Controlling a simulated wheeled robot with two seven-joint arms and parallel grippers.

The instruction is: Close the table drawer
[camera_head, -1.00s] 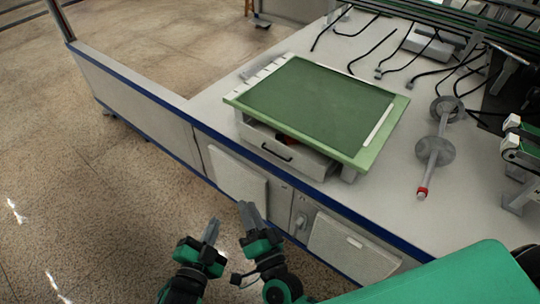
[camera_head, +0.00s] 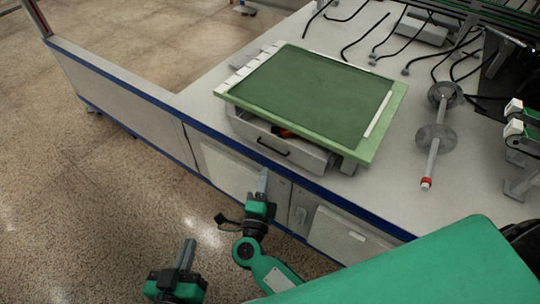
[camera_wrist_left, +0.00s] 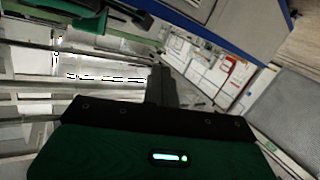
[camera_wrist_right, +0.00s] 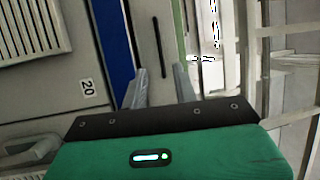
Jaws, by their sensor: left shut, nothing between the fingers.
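The table drawer (camera_head: 290,151) sits under a green-topped board (camera_head: 325,95) on the workbench. It is partly out toward the bench's front edge, with an orange-red item (camera_head: 285,132) visible inside. Its dark handle (camera_head: 273,152) is on the front face, and also shows in the right wrist view (camera_wrist_right: 160,48). My right gripper (camera_head: 264,173) is in front of the bench, below the handle and apart from it. Its fingers (camera_wrist_right: 160,85) are spread and empty. My left gripper (camera_head: 187,246) is lower and further left, shut and empty, away from the drawer; its closed fingers show in its wrist view (camera_wrist_left: 162,84).
The bench's blue front edge (camera_head: 360,210) lies between my grippers and the drawer. White cabinet panels (camera_head: 230,168) are below it. A grey rod with discs (camera_head: 434,138) lies right of the board, and black cables are behind. Open floor is at left.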

